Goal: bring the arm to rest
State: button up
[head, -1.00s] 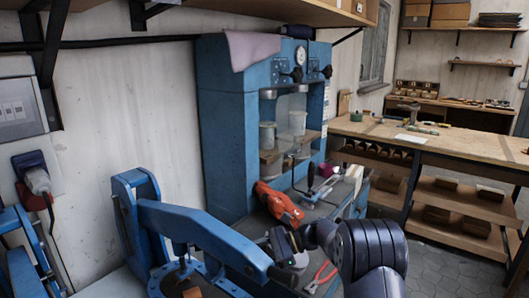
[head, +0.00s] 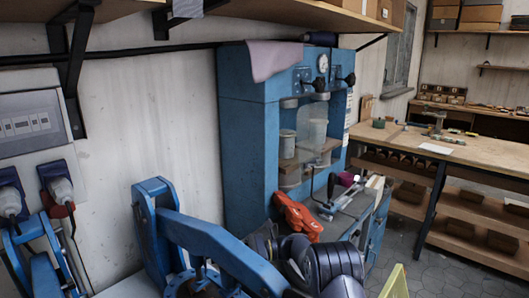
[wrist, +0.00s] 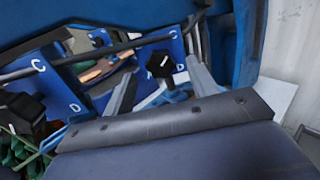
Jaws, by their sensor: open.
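My arm (head: 325,262) is dark and shows at the bottom middle of the head view, in front of the bench and beside the blue lever machine (head: 215,238). The wrist end is partly hidden there, and I cannot make out the fingertips. In the wrist view my gripper (wrist: 163,80) has two grey fingers spread apart, with nothing held between them. Behind them are blue panels marked C and D (wrist: 158,64) with black knobs.
A blue press (head: 245,140) stands against the wall. An orange tool (head: 297,216) lies on the bench before it. A wooden workbench (head: 460,152) is at the right. Shelves (head: 240,22) hang above. Grey floor (head: 400,245) is open at the lower right.

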jog(key=shift+m, duration=0.3)
jog(key=a, duration=0.3)
jog(key=a+p, duration=0.1)
jog(key=shift+s+a, duration=0.4)
jog(key=shift+w+d+m, duration=0.1)
jog(key=shift+d+m, duration=0.05)
jog(key=shift+m, duration=0.65)
jog(key=m, duration=0.3)
jog(key=shift+f+m+p, duration=0.1)
jog(key=shift+m+p, duration=0.25)
jog(key=shift+m, duration=0.05)
jog(key=shift+w+f+m+p, duration=0.15)
jog(key=shift+m+p, duration=0.4)
jog(key=shift+m, duration=2.35)
